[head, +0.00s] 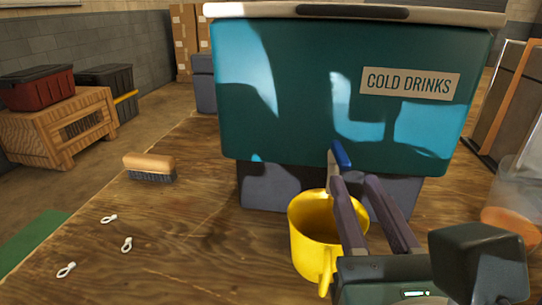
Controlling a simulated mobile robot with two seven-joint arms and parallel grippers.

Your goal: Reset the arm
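My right gripper (355,178) reaches up from the lower right of the head view. The fingers overlap the right side of a yellow mug (310,240) and the lower front of a teal cooler marked COLD DRINKS (290,130). I cannot tell whether they touch either. My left gripper is not in view.
A brush (150,167) and several small white clips (108,219) lie on the wooden tabletop (190,240) at left. A clear container (518,195) stands at the right edge. A wooden crate (60,128) bears a red toolbox (38,88) farther back.

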